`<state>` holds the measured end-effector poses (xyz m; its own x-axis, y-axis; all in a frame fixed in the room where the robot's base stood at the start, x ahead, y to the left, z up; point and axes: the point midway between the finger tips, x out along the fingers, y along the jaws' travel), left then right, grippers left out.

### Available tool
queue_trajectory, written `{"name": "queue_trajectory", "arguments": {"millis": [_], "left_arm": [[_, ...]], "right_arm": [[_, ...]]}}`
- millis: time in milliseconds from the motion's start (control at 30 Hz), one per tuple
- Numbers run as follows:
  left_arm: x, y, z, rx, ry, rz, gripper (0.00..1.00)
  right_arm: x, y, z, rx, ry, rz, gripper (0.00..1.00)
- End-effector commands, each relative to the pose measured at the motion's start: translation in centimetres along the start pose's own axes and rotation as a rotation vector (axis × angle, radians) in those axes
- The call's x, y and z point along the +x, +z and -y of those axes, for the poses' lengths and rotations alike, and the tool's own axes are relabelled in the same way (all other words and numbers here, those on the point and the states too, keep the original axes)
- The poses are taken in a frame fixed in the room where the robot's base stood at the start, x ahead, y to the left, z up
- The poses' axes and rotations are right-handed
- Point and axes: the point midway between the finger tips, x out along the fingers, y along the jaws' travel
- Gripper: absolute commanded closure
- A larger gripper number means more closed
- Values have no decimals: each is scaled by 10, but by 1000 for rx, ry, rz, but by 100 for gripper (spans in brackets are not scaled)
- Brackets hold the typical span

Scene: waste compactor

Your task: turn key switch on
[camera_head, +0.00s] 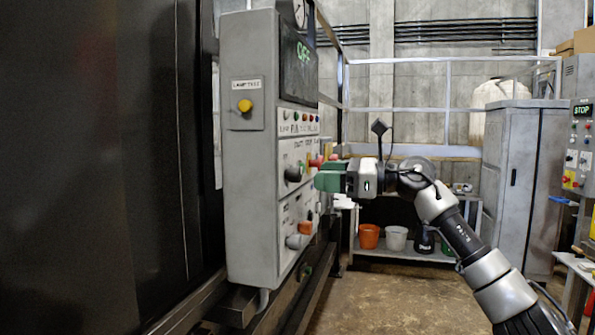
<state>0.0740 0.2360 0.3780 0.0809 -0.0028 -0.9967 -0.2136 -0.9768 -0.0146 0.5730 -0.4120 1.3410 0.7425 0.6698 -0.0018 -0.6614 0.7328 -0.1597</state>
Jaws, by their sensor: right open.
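The grey control panel (252,200) stands left of centre, its front face seen at a steep angle. Its dark screen (297,68) shows "OFF" in green. A black knob (293,174) and a red control (315,162) stick out from the middle section. An orange control (305,228) and a grey knob (293,241) are lower down. I cannot tell which control is the key switch. My right gripper (325,178) has green fingers pointing left at the panel's middle section, close to its face. It is open; I cannot tell whether it touches a control. My left gripper is out of view.
A yellow button (245,105) is on the panel's side. A large dark wall (90,170) fills the left. Behind my right arm stand a low shelf with buckets (396,238), a grey cabinet (520,180) and a railing. Another panel showing "STOP" (582,110) is far right.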

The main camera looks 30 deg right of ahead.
Motion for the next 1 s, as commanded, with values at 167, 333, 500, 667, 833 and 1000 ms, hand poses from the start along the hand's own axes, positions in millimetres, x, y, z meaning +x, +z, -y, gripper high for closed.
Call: {"name": "queue_trajectory", "arguments": {"millis": [167, 333, 500, 667, 833, 1000], "left_arm": [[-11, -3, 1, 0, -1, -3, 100], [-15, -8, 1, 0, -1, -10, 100], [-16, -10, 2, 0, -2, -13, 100], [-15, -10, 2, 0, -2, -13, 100], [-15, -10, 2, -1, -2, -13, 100], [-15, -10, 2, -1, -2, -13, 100]], "right_arm": [[33, 3, 0, 2, 2, 2, 39], [50, 2, 0, 2, 0, 2, 39], [56, 1, 0, 2, -1, 2, 39], [56, 0, 0, 2, -1, 2, 39], [56, 0, 0, 2, -1, 2, 59], [56, 0, 0, 2, -1, 2, 85]]}}
